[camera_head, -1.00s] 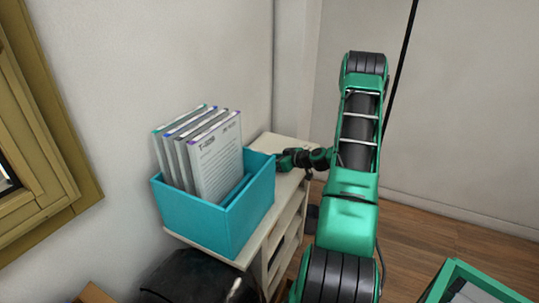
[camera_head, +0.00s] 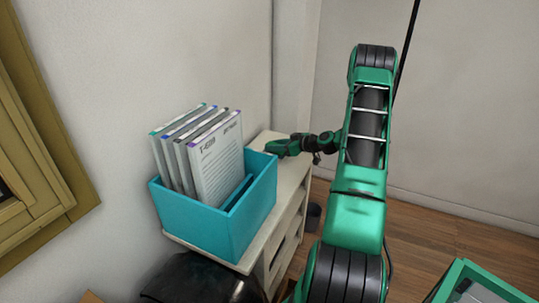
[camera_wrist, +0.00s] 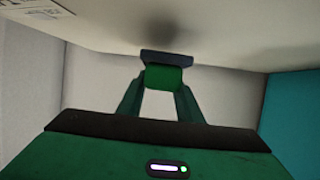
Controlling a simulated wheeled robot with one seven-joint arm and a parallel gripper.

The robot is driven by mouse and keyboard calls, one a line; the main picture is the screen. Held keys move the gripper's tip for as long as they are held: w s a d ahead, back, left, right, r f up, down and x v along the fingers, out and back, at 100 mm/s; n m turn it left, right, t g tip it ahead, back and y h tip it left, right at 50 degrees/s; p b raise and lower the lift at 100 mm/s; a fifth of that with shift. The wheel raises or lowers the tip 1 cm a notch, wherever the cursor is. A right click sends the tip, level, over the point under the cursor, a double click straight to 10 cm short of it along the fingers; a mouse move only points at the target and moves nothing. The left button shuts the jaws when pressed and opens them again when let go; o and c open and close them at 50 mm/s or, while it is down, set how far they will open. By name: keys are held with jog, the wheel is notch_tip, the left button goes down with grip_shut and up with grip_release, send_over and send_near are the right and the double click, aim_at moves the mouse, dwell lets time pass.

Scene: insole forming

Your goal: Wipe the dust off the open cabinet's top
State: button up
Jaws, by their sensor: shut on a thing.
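The open cabinet's pale top (camera_head: 289,178) stands against the wall, with open shelves on its front side. My gripper (camera_head: 272,147) is over the far part of this top, just beyond the teal box. In the wrist view my gripper (camera_wrist: 162,86) is shut on a small green block (camera_wrist: 164,77) with a dark pad (camera_wrist: 166,57). The pad is at or very near the cabinet top (camera_wrist: 225,30); I cannot tell if it touches. A dark smudge lies on the top beyond the pad; I cannot tell if it is dust or shadow.
A teal box (camera_head: 242,222) holding several upright folders (camera_head: 216,163) fills the near end of the top; its side also shows in the wrist view (camera_wrist: 290,120). The wall borders the left side. A dark bin (camera_head: 313,216) stands on the floor beside the cabinet.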

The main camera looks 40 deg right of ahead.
jog(key=shift+d+r, duration=0.1)
jog(key=shift+r, duration=2.55)
jog(key=shift+s, duration=0.1)
